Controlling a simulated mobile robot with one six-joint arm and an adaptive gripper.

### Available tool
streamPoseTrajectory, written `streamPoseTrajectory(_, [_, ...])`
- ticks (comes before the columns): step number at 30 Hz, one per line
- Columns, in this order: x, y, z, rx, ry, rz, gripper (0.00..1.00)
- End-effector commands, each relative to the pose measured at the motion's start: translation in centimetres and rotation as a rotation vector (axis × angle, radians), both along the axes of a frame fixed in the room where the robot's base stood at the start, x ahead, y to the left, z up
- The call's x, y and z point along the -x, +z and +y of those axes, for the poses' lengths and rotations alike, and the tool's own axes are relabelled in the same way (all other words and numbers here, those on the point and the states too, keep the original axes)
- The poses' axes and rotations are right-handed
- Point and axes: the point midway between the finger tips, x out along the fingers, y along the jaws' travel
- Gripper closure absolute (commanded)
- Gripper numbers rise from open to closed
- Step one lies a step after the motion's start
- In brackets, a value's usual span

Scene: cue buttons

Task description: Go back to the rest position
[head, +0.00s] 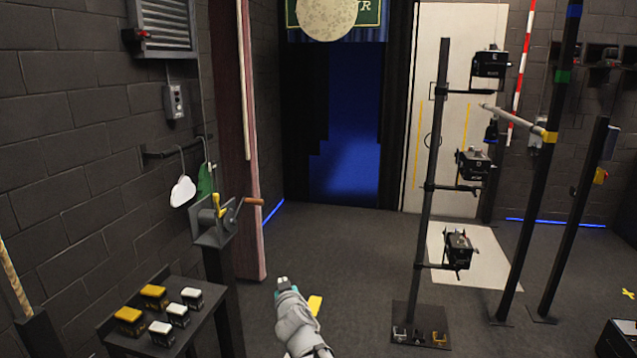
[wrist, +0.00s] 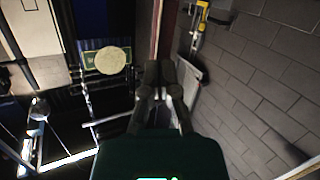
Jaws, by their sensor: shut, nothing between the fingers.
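My gripper (head: 283,281) shows at the bottom middle of the head view, at the end of my grey arm, over the dark floor and to the right of the button table. Its fingers also show in the wrist view (wrist: 160,72), close together with nothing between them. Several cue buttons sit on the small dark table (head: 165,348) at the lower left of the head view. Among them are a yellow-topped button (head: 129,316) and a white-topped button (head: 161,330). My gripper is apart from all of them.
A post with a hand crank (head: 225,212) stands behind the table by the left brick wall. A lamp stand (head: 432,190) rises at the right, with several black lamps. A blue-lit doorway (head: 345,165) is at the back.

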Motion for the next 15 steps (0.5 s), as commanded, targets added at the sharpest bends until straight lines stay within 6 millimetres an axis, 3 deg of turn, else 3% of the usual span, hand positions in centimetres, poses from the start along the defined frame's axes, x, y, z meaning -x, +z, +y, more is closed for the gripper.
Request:
streamPoseTrajectory(1, [-0.1, -0.9, -2.4, 0.009, -0.06, 0.046, 1.0])
streamPoseTrajectory(6, [0.3, -4.2, -9.3, 0.046, -0.234, 0.232, 1.0])
streamPoseTrajectory(11, [2.1, -7.5, -15.0, 0.073, -0.359, 0.433, 1.0])
streamPoseTrajectory(15, [4.7, -10.2, -19.0, 0.09, -0.433, 0.624, 1.0])
